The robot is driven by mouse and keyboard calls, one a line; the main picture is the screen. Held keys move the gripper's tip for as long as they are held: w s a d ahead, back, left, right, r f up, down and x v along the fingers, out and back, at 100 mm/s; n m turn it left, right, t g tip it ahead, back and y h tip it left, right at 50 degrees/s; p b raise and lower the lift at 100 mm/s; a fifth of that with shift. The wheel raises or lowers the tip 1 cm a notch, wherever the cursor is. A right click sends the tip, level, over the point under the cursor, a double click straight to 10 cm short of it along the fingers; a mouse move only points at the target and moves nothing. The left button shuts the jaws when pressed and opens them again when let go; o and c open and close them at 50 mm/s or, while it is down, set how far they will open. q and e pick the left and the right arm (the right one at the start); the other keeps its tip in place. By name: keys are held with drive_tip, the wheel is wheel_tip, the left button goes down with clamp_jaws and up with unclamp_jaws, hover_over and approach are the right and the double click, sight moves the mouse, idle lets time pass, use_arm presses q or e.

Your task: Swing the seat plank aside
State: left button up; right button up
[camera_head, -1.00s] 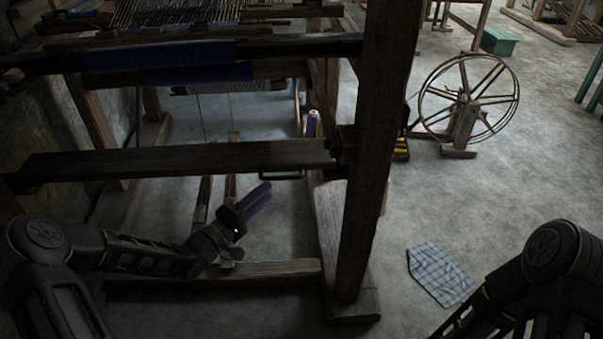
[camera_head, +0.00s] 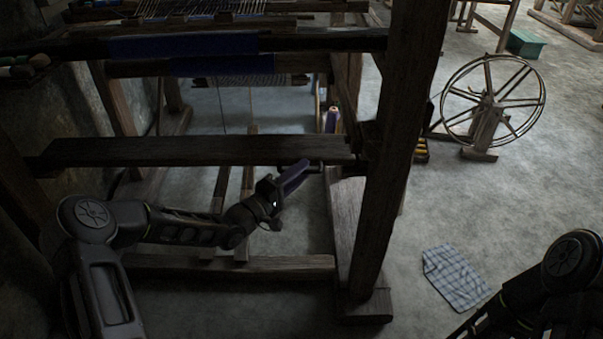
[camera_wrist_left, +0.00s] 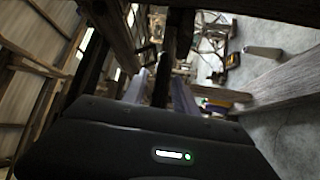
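The seat plank (camera_head: 190,151) is a dark wooden board lying level across the loom's front, its right end near the thick upright post. A dark handle (camera_head: 316,166) shows below its right end, partly hidden by my left gripper. My left gripper (camera_head: 294,174), with purple fingers, is just below the plank's front edge near that handle. My right gripper is out of view; only my right arm shows at bottom right.
The thick upright post (camera_head: 397,150) stands right of the plank on a wooden foot. A low crossbar (camera_head: 230,267) runs near the floor. A spinning wheel (camera_head: 492,105) and a checked cloth (camera_head: 456,277) are on the floor to the right, with bare floor between.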

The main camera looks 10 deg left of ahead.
use_arm(q)
drive_tip(key=shift+w+d, duration=0.2)
drive_tip(key=shift+w, duration=0.1)
drive_tip(key=shift+c, duration=0.5)
clamp_jaws()
idle(0.8)
